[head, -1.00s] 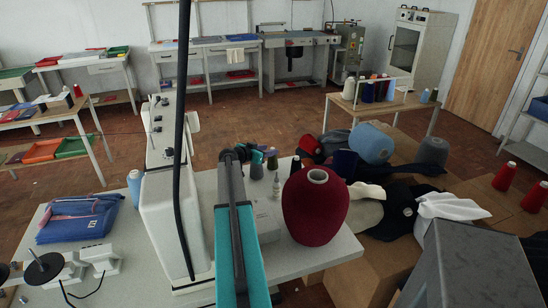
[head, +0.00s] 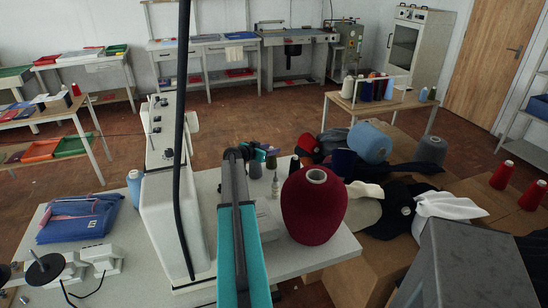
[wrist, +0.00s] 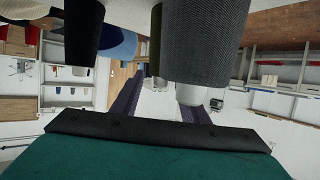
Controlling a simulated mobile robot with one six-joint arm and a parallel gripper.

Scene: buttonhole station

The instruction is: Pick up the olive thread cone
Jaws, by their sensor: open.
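The olive thread cone (head: 271,161) stands on the white table, right of a grey cone and left of a black one, just below my gripper in the head view. In the wrist view, which is upside down, the olive cone (wrist: 154,42) shows as a narrow strip, mostly hidden behind the dark grey cone (wrist: 205,40). My gripper (wrist: 160,95) is open and empty, its two fingers pointing toward the cones. In the head view my gripper (head: 262,148) is small and partly hidden by my arm.
The black cone (wrist: 84,28) is close on the left of the wrist view. A large dark red cone (head: 314,208) stands right of the small cones, and a small bottle (head: 276,186) stands in front. A white sewing machine (head: 168,215) is to the left.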

